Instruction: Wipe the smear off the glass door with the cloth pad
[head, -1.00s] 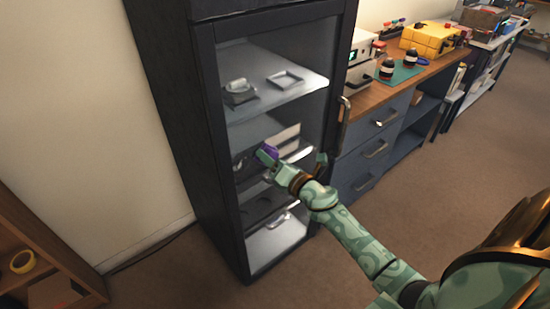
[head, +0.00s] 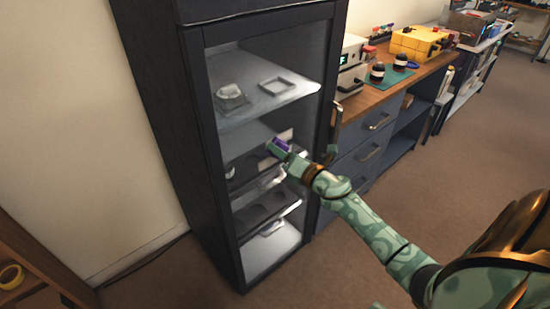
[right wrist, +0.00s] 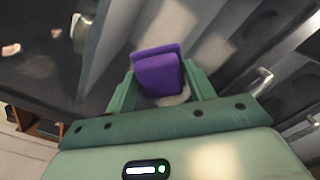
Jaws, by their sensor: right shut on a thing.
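The tall dark cabinet has a glass door (head: 265,100) that is shut, with shelves showing through it. My right gripper (head: 283,152) is in front of the middle of the glass. It is shut on the purple cloth pad (head: 277,146), which also shows between the fingers in the right wrist view (right wrist: 158,73). The pad is at or very near the glass; I cannot tell whether it touches. A pale, hazy patch (right wrist: 212,50) beside the pad in the right wrist view may be the smear or a reflection. My left gripper is not in view.
The door handle (head: 336,125) stands out at the door's right edge, near my right arm. A wooden-topped bench (head: 385,85) with drawers and instruments is to the right. A wooden shelf (head: 20,255) is at the lower left. The floor between is clear.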

